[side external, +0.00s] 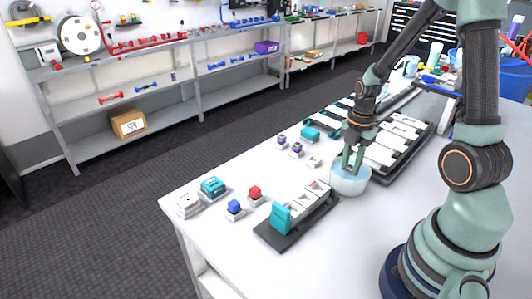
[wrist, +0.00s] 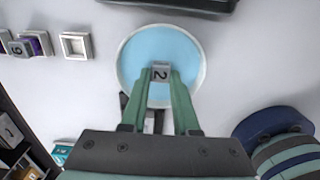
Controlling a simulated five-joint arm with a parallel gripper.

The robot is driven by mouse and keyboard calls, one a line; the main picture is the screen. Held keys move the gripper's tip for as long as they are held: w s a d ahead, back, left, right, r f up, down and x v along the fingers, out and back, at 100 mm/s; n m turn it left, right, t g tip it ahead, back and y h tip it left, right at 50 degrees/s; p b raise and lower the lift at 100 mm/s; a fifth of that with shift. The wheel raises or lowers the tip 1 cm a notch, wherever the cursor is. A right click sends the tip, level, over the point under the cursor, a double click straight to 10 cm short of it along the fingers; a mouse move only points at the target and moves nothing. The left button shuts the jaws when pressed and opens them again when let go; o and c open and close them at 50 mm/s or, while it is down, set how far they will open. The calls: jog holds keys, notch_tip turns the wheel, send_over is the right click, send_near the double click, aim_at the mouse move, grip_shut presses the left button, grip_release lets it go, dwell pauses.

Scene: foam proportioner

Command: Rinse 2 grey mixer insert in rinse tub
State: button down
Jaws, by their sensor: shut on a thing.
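The rinse tub (side external: 352,184) is a round white tub with light blue liquid, standing on the white table. It also shows in the wrist view (wrist: 133,58). My gripper (side external: 352,158) points down over the tub, its green fingers reaching into or just over it. In the wrist view my gripper (wrist: 160,82) is shut on a grey mixer insert marked 2 (wrist: 160,73), which sits over the blue liquid. I cannot tell how deep the insert is. In the side view the insert is hidden by the fingers and the tub.
An empty white square holder (wrist: 76,46) lies left of the tub. Beside it are purple pieces with grey tops (wrist: 37,43). A dark rack with white blocks (side external: 405,130) stands close behind the tub. A black tray with a teal block (side external: 283,218) is in front.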

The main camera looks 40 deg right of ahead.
notch_tip(320, 180, up, 9)
jog(key=shift+f, duration=0.2)
dwell(0.6)
